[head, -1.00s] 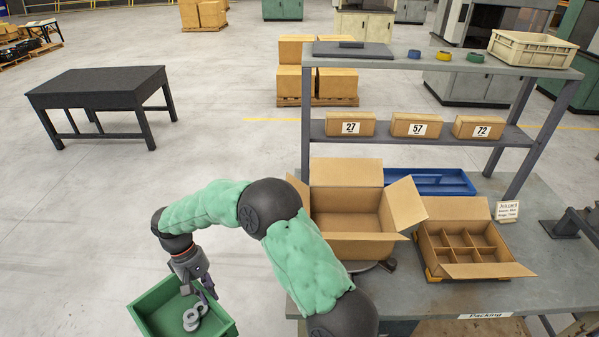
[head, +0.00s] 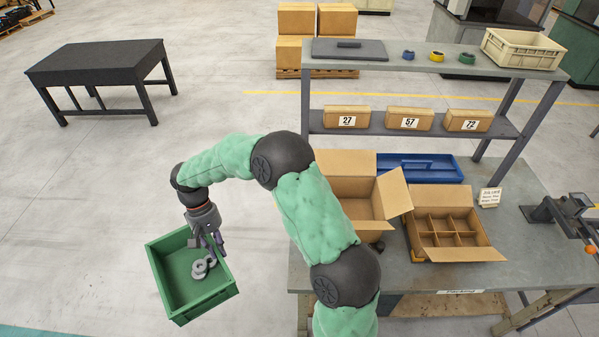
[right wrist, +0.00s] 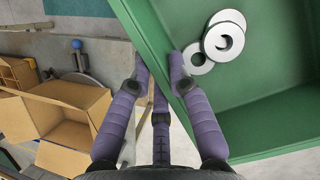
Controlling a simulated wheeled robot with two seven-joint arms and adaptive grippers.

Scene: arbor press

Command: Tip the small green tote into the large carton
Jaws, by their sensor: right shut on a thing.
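My right gripper (head: 212,246) is shut on the rim of the green tote (head: 208,304), which hangs over the floor left of the packing bench. In the right wrist view its fingers (right wrist: 159,72) straddle the tote's near wall (right wrist: 160,38). The large carton (head: 347,163) stands open on the bench, right of the tote, partly hidden by my arm. It also shows at left in the right wrist view (right wrist: 58,130). My left gripper is out of view.
A divided carton (head: 455,254) and a blue tray (head: 440,163) sit on the bench (head: 510,235) beside the large carton. A shelf rack (head: 330,125) with numbered boxes rises behind. A dark table (head: 95,62) stands far left. The floor around the tote is clear.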

